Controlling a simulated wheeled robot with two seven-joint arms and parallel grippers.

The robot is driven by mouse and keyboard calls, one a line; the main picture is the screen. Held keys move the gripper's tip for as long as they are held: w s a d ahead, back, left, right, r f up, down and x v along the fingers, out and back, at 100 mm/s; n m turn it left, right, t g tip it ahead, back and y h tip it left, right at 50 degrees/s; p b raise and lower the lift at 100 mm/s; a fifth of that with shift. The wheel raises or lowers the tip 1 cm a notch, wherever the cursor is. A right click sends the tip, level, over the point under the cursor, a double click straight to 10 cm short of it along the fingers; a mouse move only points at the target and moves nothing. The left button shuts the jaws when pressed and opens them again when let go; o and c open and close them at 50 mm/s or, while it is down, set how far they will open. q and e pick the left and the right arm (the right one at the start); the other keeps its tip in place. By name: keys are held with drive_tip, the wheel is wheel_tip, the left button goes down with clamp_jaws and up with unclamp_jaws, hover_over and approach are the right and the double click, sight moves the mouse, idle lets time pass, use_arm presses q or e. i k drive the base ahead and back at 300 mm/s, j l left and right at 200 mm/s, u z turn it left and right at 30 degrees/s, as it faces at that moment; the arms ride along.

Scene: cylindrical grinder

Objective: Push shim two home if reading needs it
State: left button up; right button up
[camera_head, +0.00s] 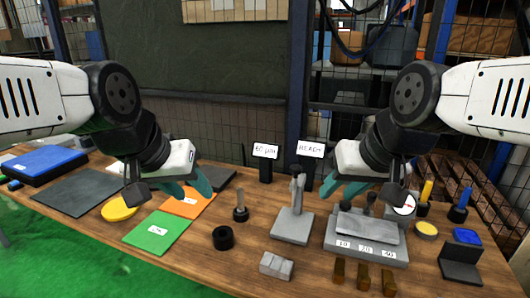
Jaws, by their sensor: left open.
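A grey fixture (372,249) with front labels that look like 10, 20 and 40 sits on the right half of the table. Three small brown bars, which may be the shims, stand in front of it: left (339,271), middle (364,276) and right (389,283). I cannot tell whether they touch the fixture. A round dial (406,206) shows behind the fixture's right end; its reading is too small to make out. My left gripper (188,188) is open and empty above the orange card. My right gripper (343,190) looks open and empty, above and behind the fixture's left side.
Two small signs (265,151) (311,148) stand at the back. A grey stand (293,225), black ring (223,238), metal block (276,265), orange card (189,201) and green card (157,232) lie left of the fixture. A dark angle block (461,264) is at right.

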sight(363, 280)
drive_tip(key=k+l+z, duration=0.2)
drive_tip(key=k+z, duration=0.15)
drive_tip(key=k+l+z, duration=0.3)
